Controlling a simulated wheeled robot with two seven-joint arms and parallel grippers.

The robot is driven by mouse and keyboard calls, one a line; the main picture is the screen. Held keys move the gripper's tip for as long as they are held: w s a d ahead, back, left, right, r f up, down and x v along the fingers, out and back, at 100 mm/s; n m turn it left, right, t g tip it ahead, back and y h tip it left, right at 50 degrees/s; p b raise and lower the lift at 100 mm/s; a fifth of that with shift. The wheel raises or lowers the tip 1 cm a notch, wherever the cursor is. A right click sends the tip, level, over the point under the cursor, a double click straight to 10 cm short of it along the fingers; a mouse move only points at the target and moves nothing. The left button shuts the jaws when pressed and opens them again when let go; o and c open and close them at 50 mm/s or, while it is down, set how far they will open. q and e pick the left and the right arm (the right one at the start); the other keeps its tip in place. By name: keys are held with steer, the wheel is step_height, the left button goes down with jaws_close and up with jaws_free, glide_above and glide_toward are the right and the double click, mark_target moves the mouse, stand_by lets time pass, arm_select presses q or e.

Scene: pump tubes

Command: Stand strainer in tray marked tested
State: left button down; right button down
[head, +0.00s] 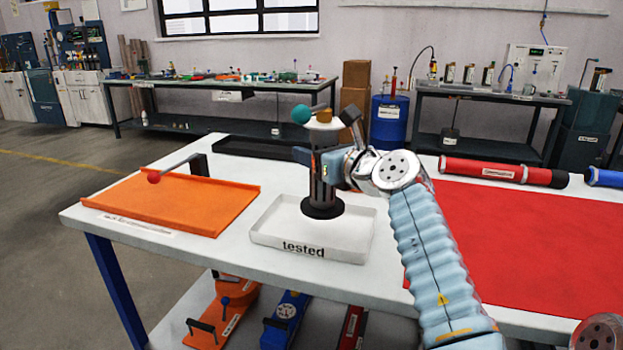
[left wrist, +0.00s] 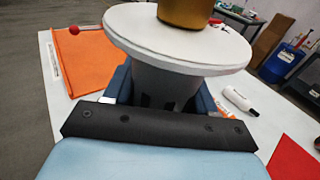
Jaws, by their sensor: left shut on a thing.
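The strainer (head: 323,180) is a dark upright cylinder with a black round base, a white disc and a brass top. My left gripper (head: 322,168) is shut around its upper body, below the disc. The strainer's base is over the floor of the white tray marked "tested" (head: 276,238), inside its walls; I cannot tell whether it touches. In the left wrist view the strainer's white disc (left wrist: 180,45) and brass top fill the upper middle, and my left gripper (left wrist: 165,88) has a finger on each side of the grey body below. My right gripper is out of view.
An orange tray (head: 180,205) lies to the left, with a red-ball lever (head: 154,177) at its back. A black tray (head: 255,148) is behind. A teal ball (head: 301,114) shows beside the strainer top. A red mat (head: 530,240) and a red tube (head: 490,170) are at right.

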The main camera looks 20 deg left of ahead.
arm_select(q)
steer(key=f, duration=0.1)
steer(key=w+a+f, duration=0.1)
steer(key=shift+w+a+f, duration=0.2)
steer(key=shift+w+f, duration=0.1)
steer(key=shift+w+a+f, duration=0.1)
steer(key=shift+w+f, duration=0.05)
steer(key=shift+f, duration=0.8)
steer(key=shift+w+a+f, duration=0.1)
steer(key=shift+f, duration=0.85)
steer(key=shift+c, duration=1.8)
jaws_free()
steer(key=shift+f, duration=0.1)
steer(key=b+v, duration=0.1)
steer(key=v, duration=1.1)
